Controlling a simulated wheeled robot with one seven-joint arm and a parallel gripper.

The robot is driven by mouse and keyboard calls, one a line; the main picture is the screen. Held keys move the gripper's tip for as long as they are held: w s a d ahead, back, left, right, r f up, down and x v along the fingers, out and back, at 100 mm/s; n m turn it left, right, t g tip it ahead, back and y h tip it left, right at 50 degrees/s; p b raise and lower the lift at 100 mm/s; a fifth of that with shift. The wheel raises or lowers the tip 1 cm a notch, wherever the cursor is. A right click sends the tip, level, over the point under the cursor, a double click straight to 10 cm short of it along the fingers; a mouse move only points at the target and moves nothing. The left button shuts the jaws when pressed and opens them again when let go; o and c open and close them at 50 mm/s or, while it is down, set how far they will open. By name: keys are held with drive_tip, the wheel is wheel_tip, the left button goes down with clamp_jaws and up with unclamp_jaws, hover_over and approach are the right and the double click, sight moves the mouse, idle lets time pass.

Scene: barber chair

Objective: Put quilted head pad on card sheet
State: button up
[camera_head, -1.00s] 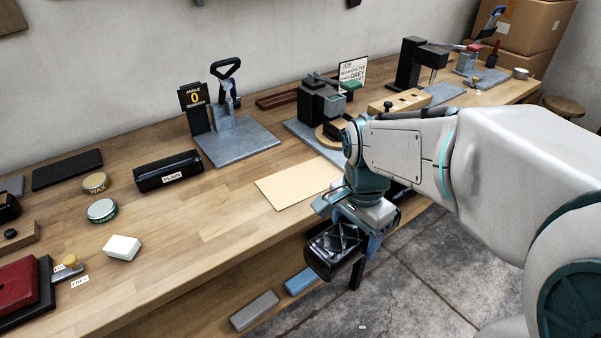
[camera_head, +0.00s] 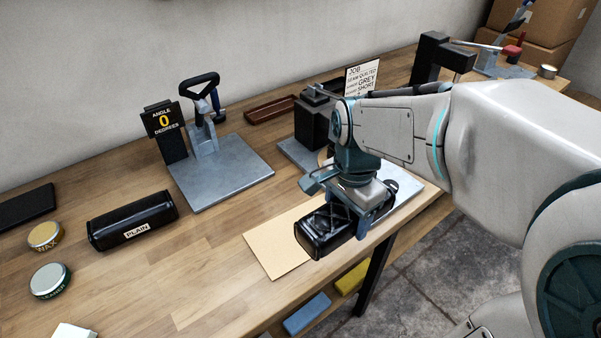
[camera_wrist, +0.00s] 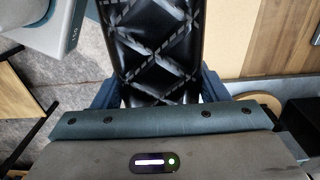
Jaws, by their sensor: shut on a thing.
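The quilted head pad (camera_head: 325,232) is a black, glossy block with crossed stitching. My gripper (camera_head: 352,212) is shut on it. In the head view the pad is over the right part of the card sheet (camera_head: 272,256), a pale tan rectangle near the bench's front edge. Whether the pad touches the sheet, I cannot tell. The pad and my gripper hide the sheet's right side. In the wrist view the quilted top of the pad (camera_wrist: 160,50) lies between my two blue fingers, and a strip of the tan sheet (camera_wrist: 233,40) shows to its right.
A black pad labelled PLAIN (camera_head: 132,220) lies on the bench to the left. An angle gauge on a grey plate (camera_head: 222,180) stands behind. Wax (camera_head: 45,236) and leather (camera_head: 49,280) tins are at far left. Bare bench lies left of the sheet.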

drive_tip(key=w+a+f, duration=0.4)
drive_tip(key=a, duration=0.1)
drive_tip(key=w+a+f, duration=0.2)
drive_tip(key=shift+w+a, duration=0.25)
drive_tip(key=shift+a, duration=0.05)
drive_tip(key=shift+f, duration=2)
drive_tip(key=shift+f, duration=0.1)
drive_tip(key=o, duration=1.1)
drive_tip(key=shift+o, duration=0.2)
